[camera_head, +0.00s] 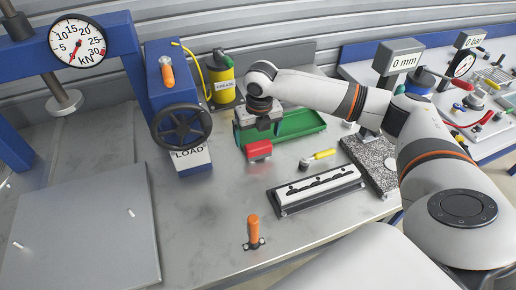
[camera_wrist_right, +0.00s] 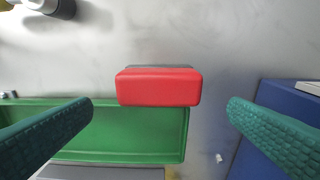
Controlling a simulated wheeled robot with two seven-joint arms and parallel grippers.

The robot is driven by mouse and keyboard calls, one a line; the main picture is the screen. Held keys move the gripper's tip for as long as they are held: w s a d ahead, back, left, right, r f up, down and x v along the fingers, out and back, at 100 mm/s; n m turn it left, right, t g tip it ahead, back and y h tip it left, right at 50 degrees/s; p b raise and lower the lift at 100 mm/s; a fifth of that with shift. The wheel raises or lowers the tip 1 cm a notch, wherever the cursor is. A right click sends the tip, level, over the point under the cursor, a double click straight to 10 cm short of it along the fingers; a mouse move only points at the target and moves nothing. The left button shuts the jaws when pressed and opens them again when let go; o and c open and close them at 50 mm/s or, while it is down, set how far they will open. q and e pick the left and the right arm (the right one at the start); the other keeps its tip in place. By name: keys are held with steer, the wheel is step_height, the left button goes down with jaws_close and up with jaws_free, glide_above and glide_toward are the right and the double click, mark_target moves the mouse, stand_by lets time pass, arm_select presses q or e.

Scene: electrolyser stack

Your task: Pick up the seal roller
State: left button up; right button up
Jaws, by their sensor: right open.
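A small tool with a yellow handle and a metal head (camera_head: 318,157), which looks like the seal roller, lies on the bench right of the red block. In the right wrist view a pale cylinder with a dark end (camera_wrist_right: 45,6) at the top left may be its head; the rest is cut off. My right gripper (camera_head: 263,121) is above the bench near the green tray's left end, behind the red block. My left gripper does not show.
The red block (camera_head: 258,151), also in the wrist view (camera_wrist_right: 158,87), lies in front of the green tray (camera_head: 300,133). A long slotted fixture (camera_head: 316,190), a granite block (camera_head: 375,165) and an upright orange handle (camera_head: 253,231) stand nearby. The blue press with handwheel (camera_head: 181,127) is left.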

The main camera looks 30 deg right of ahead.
mark_target(258, 145)
steer(key=f, duration=0.2)
steer(key=f+p, duration=0.1)
steer(key=shift+s+f, duration=0.3)
steer(key=shift+w+f, duration=0.1)
steer(key=shift+f, duration=0.4)
steer(key=shift+r, duration=0.1)
steer(key=c, duration=1.1)
step_height(258, 145, up, 10)
steer(key=shift+b, duration=0.9)
steer(key=shift+c, duration=0.2)
steer(key=o, duration=0.5)
steer(key=c, duration=0.3)
steer(key=shift+a, duration=0.1)
steer(key=shift+c, duration=0.2)
